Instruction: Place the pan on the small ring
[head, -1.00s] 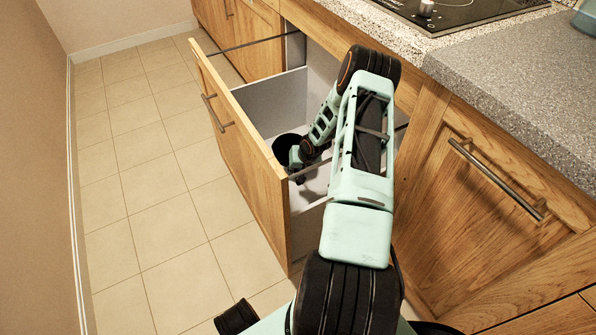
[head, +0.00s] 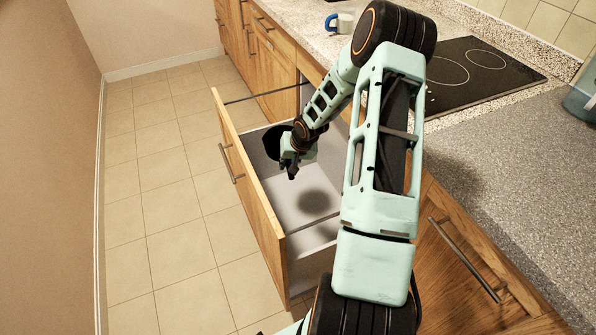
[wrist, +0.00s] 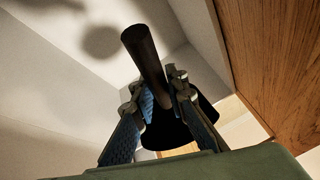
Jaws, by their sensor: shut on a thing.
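My gripper (head: 289,168) is shut on the black pan (head: 272,142), which is raised inside the open drawer. In the wrist view, my gripper (wrist: 160,88) has its blue-padded fingers on both sides of the pan's dark handle (wrist: 142,50). The dark body of the pan (wrist: 170,132) shows below, partly hidden by the fingers. The small ring (head: 486,59) is a thin pale circle on the black hob (head: 510,75), far to the right of my gripper and higher up. Nothing stands on the visible part of it.
The open drawer (head: 251,192) has a wooden front and pale inside walls. A larger ring (head: 450,72) lies left of the small one. A white mug with a blue handle (head: 341,21) stands on the far counter.

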